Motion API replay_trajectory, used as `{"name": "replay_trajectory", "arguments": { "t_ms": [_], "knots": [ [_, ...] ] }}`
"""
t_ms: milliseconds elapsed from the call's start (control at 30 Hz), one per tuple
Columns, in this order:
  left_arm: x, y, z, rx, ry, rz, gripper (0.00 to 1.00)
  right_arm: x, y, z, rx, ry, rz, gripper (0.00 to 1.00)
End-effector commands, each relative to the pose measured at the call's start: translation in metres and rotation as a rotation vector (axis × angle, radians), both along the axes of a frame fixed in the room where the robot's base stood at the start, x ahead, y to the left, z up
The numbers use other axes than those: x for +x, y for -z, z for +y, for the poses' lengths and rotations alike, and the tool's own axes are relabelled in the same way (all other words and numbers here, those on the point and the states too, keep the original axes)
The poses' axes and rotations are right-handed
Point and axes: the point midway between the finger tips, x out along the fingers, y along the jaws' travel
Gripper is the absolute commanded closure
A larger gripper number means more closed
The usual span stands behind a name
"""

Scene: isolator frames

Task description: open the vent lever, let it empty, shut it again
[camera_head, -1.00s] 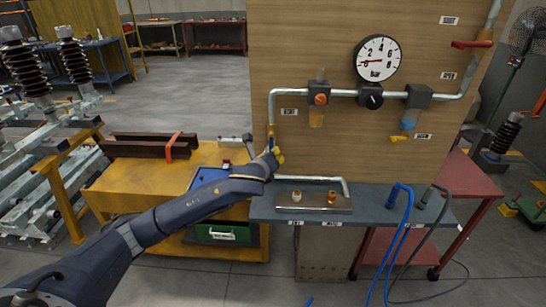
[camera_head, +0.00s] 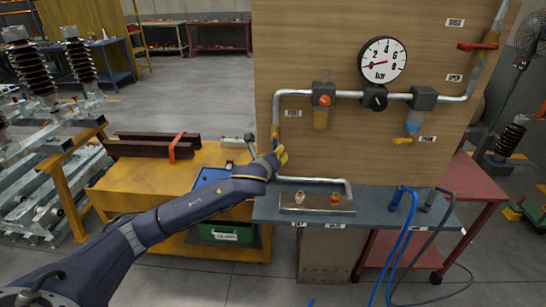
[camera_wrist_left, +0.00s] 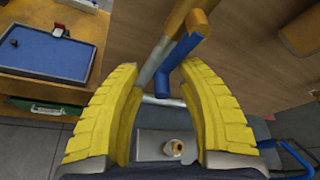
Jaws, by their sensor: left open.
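The vent lever (camera_wrist_left: 178,52) has a blue handle on a brass-coloured valve body (camera_wrist_left: 192,14), seen at the top of the left wrist view. In the head view its blue part (camera_head: 275,132) is small, on the left down-pipe of the wooden panel. My left gripper (camera_head: 281,154) is just below it; its yellow fingers (camera_wrist_left: 157,70) are open in the left wrist view. The lower handle appears between the fingertips; I cannot tell whether they touch. The round gauge (camera_head: 382,60) has its red needle at the low left of the scale. My right gripper is out of view.
A grey shelf (camera_head: 375,210) below the panel holds a metal plate with two small fittings (camera_head: 318,201) and blue and grey hoses (camera_head: 405,230). A yellow bench (camera_head: 130,185) with a blue tray (camera_head: 209,177) stands left. A red-handled valve (camera_head: 478,46) is upper right.

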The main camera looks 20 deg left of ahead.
Motion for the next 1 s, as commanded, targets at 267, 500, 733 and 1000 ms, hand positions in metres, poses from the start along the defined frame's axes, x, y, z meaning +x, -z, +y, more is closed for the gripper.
{"name": "replay_trajectory", "arguments": {
  "t_ms": [267,500,733,1000],
  "knots": [
    [-0.011,-0.003,-0.002,-0.001,0.003,0.000,0.62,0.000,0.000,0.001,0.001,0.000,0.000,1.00],
    [-0.048,-0.015,-0.006,-0.001,0.004,0.001,0.62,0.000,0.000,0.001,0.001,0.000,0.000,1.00],
    [-0.084,-0.028,-0.009,-0.001,0.003,0.000,0.62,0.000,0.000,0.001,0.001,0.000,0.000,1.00],
    [-0.108,-0.037,-0.011,-0.001,0.000,0.001,0.62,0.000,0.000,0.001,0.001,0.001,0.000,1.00]
  ]
}}
